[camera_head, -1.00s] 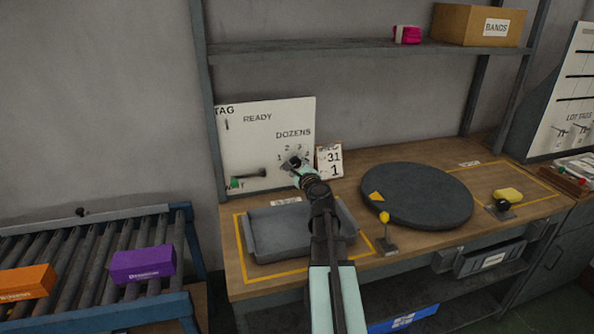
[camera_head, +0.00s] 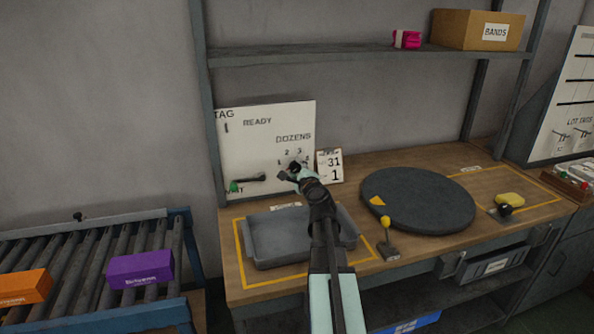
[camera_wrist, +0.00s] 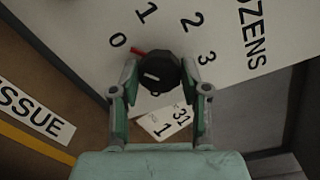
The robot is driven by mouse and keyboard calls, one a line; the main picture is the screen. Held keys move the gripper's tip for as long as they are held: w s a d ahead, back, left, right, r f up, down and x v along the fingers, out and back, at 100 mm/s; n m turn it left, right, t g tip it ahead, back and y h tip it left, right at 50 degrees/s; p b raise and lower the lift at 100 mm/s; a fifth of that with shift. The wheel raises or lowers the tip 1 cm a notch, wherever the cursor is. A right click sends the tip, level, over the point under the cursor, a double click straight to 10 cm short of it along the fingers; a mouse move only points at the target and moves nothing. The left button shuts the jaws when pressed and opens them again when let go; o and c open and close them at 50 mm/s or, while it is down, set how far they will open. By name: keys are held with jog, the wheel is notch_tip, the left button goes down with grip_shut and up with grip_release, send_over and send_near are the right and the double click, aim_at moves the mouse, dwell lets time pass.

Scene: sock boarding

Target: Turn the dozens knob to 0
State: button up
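The dozens knob (camera_wrist: 160,74) is a dark round knob with a red pointer on the white board (camera_head: 265,125). In the wrist view its pointer aims at the 0, with 1, 2 and 3 printed around the dial. My gripper (camera_wrist: 162,80) is open, its fingers apart on either side of the knob with what look like small gaps. In the head view my gripper (camera_head: 291,172) is close to the board below DOZENS and hides most of the dial. Whether a fingertip touches the knob cannot be told.
A card showing 31 and 1 (camera_head: 333,164) stands right of the dial. A lever (camera_head: 250,179) is on the board's lower left. A grey tray (camera_head: 258,252), a dark round turntable (camera_head: 430,195) and a yellow-knobbed lever (camera_head: 387,237) are on the bench.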

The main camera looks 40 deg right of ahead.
jog(key=shift+o, duration=1.4)
jog(key=v, duration=0.7)
jog(key=shift+s, duration=0.2)
jog(key=shift+a+r, duration=0.1)
jog(key=shift+a, duration=0.05)
